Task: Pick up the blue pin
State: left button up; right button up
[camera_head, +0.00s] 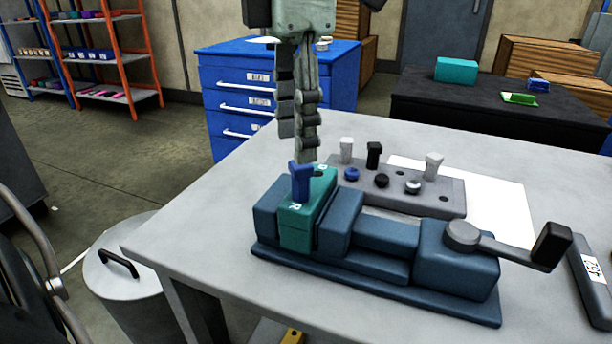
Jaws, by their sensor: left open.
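The blue pin (301,184) stands upright in the top of a teal block (295,238), near an R mark. The teal block is clamped in the jaws of a blue vise (384,236) on the grey table. My left gripper (298,147) points down from above, with its fingers apart. Its fingertips are just above the blue pin and near its flared top; I cannot tell whether they touch it. Nothing shows between the fingers. My right gripper is not in view.
Behind the vise, a grey holder (451,201) carries several white, black and blue pins. The vise's crank handle (511,247) sticks out to the right. A white sheet (495,200) lies behind the holder. A dark labelled object (592,278) lies at the right edge.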

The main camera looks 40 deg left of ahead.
aim_at(301, 189)
pick_arm(q)
jog(key=f, duration=0.5)
jog(key=shift+w+d, duration=0.15)
jog(key=shift+d, duration=0.05)
jog(key=shift+c, duration=0.6)
grip_shut()
